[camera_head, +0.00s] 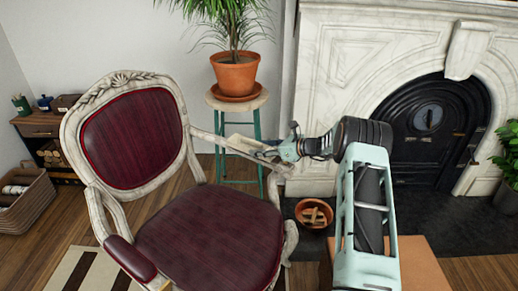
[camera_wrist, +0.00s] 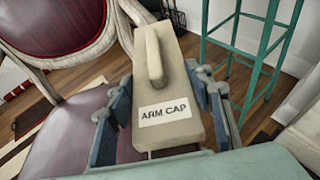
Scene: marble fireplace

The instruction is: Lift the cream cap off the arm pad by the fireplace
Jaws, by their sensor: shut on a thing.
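The cream cap (camera_wrist: 185,70) has a raised grip bar and a white label reading "ARM CAP". My gripper (camera_head: 273,152) is shut on it, with a blue-grey finger along each side in the wrist view. The cap is at the chair's right arm, on the side by the fireplace. In the head view it is small and partly hidden by my gripper. No pad shows under the cap, and I cannot tell whether the cap touches the arm. The carved chair (camera_head: 135,140) has a dark red back and seat (camera_head: 212,240).
A teal-legged stool (camera_head: 259,150) with a potted plant (camera_head: 234,73) stands close behind the chair arm. The marble fireplace (camera_head: 340,50) is at the right. A terracotta bowl (camera_head: 314,213) sits on the dark hearth. A wicker basket (camera_head: 25,205) is far left.

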